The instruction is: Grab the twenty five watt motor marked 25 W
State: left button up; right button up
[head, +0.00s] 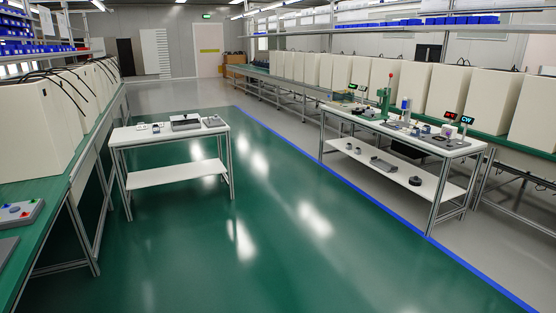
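No marking that reads 25 W is legible from here, so I cannot tell which object is the twenty five watt motor. Small items lie on two white tables. The right table (352,119) carries a green press (385,101), a blue and white cylinder (405,106) and several small dark parts. Its lower shelf (440,190) holds a dark round part (415,181) and a grey elongated part (383,164). The left table (150,140) carries a grey open box (185,122) and small parts (148,127). Neither of my grippers is in view.
Small displays (467,119) stand on the right table. Long green benches with cream cabinets (490,95) run along both sides. The left bench (45,193) is close on my left. A wide green floor (270,230) lies clear between the tables, with a blue line (400,220) before the right one.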

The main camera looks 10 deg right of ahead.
aim_at(415, 131)
jog(key=i+z, duration=0.35)
jog(key=i+j+z, duration=0.1)
jog(key=i+z, duration=0.3)
jog(key=i, duration=0.15)
jog(key=i+j+z, duration=0.2)
jog(key=i+z, duration=0.15)
jog(key=i+l+z, duration=0.25)
jog(key=i+z, duration=0.25)
jog(key=i, duration=0.35)
jog(key=i+z, duration=0.45)
jog(key=i, duration=0.4)
jog(key=i+u, duration=0.35)
jog(key=i, duration=0.2)
jog(key=i+l+u, duration=0.15)
jog(key=i+u, duration=0.2)
jog(key=i, duration=0.15)
jog(key=i+l+u, duration=0.35)
jog(key=i, duration=0.15)
